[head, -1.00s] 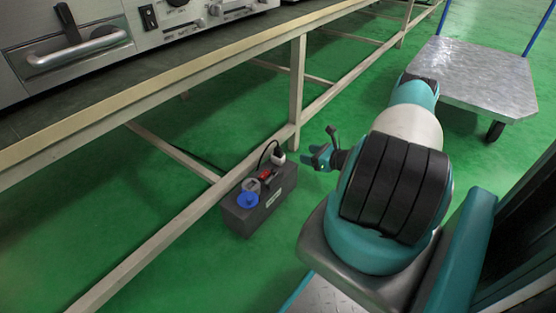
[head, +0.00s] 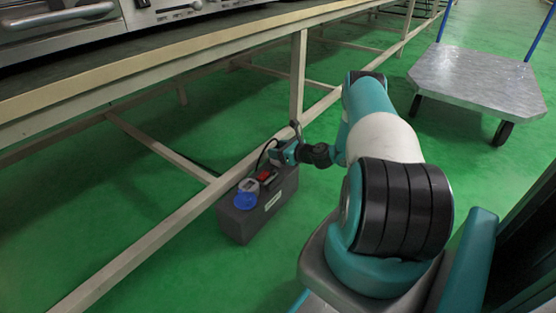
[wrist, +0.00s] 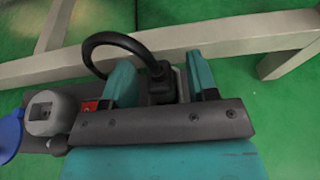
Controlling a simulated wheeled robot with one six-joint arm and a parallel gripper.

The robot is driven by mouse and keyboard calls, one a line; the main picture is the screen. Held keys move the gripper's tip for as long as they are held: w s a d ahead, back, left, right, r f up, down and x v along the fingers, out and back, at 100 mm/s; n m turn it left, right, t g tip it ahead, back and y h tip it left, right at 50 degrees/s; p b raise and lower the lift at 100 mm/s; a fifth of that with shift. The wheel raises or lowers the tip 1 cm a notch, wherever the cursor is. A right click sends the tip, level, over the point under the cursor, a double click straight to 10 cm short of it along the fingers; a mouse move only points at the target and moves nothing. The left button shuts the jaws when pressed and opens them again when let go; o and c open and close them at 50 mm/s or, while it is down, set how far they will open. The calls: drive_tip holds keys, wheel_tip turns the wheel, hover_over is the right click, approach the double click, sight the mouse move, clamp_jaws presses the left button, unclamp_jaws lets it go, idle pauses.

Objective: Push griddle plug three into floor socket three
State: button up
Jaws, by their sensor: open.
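The dark grey floor socket box (head: 240,222) stands on the green floor by the bench's lower rail. The black plug (wrist: 160,88) with its looped cable (wrist: 100,40) is at the box's far end. In the head view the plug is mostly hidden by my gripper (head: 281,153). In the wrist view my gripper (wrist: 163,82) is open, with one teal finger on each side of the plug. The plug's lower part is hidden by my gripper's body, so I cannot tell how deep it sits. A grey round outlet (wrist: 45,114) with a blue cap (wrist: 10,134) is at the near end.
A red switch (wrist: 89,105) lies between the outlet and the plug. The bench's leg (head: 298,75) and lower rail (head: 150,233) run close behind the box. A flat cart (head: 475,80) stands at the upper right. The floor in front of the box is open.

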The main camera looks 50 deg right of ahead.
drive_tip(key=shift+w, duration=0.1)
clamp_jaws()
